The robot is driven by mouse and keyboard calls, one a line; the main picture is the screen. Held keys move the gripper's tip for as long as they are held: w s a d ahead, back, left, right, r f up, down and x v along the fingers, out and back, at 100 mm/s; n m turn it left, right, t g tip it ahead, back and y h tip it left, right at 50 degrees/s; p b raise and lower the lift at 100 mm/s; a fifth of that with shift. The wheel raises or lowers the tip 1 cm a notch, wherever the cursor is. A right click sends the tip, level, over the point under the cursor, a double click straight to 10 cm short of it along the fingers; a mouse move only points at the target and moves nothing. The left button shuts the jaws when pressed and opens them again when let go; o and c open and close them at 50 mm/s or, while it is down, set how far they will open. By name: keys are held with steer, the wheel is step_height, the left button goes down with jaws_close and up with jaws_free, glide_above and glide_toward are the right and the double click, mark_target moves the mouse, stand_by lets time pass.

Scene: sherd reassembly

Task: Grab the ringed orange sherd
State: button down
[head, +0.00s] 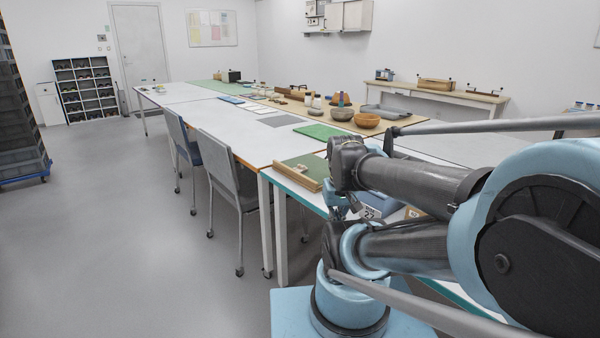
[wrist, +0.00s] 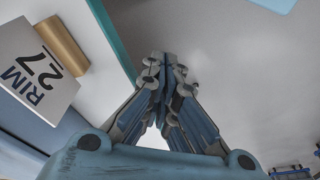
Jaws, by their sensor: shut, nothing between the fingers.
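I cannot make out a ringed orange sherd in either view. In the wrist view my gripper (wrist: 165,68) is shut and empty, with its fingertips together. Its fingers show against the grey floor, just beyond a teal table edge. A white card reading "RIM 27" (wrist: 32,80) is to the left of the fingers, apart from them, with a tan cylinder (wrist: 62,46) against it. In the head view my arm covers much of the near table, and the gripper cannot be made out clearly there.
Grey chairs (head: 228,170) stand along the left side. The floor (head: 110,230) to the left is clear.

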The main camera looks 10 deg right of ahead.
steer(key=c, duration=2.4)
jaws_free()
steer(key=c, duration=1.5)
jaws_free()
steer(key=shift+s+r, duration=0.4)
steer(key=shift+r, duration=0.1)
steer(key=o, duration=0.6)
steer(key=w+r+n, duration=0.3)
steer(key=w+r, duration=0.1)
steer(key=r, duration=0.1)
steer(key=w+r+n, duration=0.2)
steer(key=w, duration=0.1)
steer(key=shift+a+r+n, duration=0.3)
steer(key=shift+a, duration=0.05)
steer(key=w+a+r+n+g, duration=0.1)
steer(key=w+r+n, duration=0.45)
steer(key=w, duration=0.35)
steer(key=w+a+r+n+g, duration=0.1)
steer(key=w+a+r+n, duration=0.1)
steer(key=w+r+n, duration=0.6)
steer(key=n, duration=0.6)
glide_above(300, 165)
steer(key=shift+m, duration=0.25)
step_height(300, 165, down, 12)
steer(key=shift+w+d+r, duration=0.1)
steer(key=shift+s+f, duration=0.2)
steer(key=shift+f, duration=3.05)
